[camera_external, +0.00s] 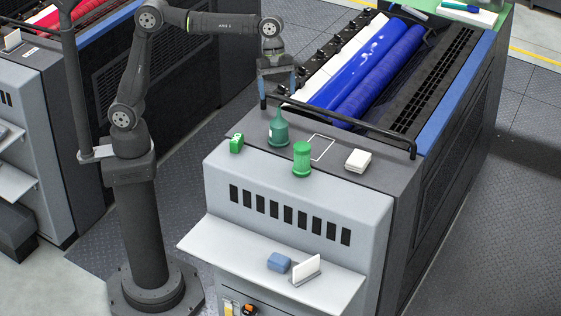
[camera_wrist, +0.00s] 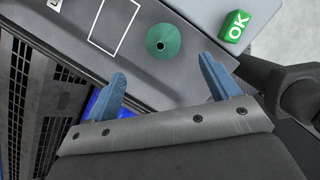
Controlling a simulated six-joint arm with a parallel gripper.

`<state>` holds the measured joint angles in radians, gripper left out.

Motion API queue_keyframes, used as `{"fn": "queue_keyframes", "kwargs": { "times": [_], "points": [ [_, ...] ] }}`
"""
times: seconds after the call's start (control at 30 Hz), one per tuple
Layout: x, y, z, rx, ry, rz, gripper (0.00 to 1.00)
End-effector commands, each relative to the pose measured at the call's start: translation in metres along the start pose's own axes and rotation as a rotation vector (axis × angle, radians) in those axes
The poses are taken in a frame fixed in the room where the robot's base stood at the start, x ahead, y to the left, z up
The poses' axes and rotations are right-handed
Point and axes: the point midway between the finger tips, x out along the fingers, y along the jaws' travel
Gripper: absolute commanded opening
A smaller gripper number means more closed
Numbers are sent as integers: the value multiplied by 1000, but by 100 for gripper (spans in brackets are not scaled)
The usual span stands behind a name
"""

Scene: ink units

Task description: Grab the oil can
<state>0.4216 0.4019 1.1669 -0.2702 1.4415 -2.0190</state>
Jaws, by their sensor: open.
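The oil can (camera_external: 278,128) is dark green with a wide body and a narrow spout pointing up. It stands upright on the dark top of the ink unit. In the wrist view the oil can (camera_wrist: 163,42) is seen from above as a round green cone, beyond my fingertips and roughly midway between them. My gripper (camera_external: 277,98) is open and empty, above and behind the can in the external view. Its two blue fingers also show in the wrist view (camera_wrist: 162,72), spread wide apart and not touching the can.
A lighter green cylindrical container (camera_external: 302,159) stands close right of the can. A small green box (camera_external: 236,144) marked OK (camera_wrist: 236,26) is to its left. A white pad stack (camera_external: 358,160) lies right. A black rail (camera_external: 350,125) runs behind, before blue rollers (camera_external: 365,70).

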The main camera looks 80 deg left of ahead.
Motion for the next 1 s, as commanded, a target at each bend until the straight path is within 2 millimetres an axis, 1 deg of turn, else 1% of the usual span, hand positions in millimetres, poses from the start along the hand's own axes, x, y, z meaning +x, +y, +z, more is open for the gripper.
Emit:
{"fn": "queue_keyframes", "kwargs": {
  "times": [0.03, 0.1, 0.23, 0.3, 0.47, 0.7, 0.8, 1.0],
  "points": [
    [12, -1, 0, 0, 2, -4, 81],
    [26, -1, 0, 1, 2, -3, 81],
    [46, 0, 0, 2, 0, -1, 81],
    [53, -1, 0, 2, 1, -1, 81],
    [62, -1, 1, 2, 0, 0, 81],
    [97, -5, 4, 2, 1, -2, 81],
    [106, -4, 4, 2, 0, -1, 81],
    [109, -4, 4, 2, -1, 2, 81]
  ]
}}
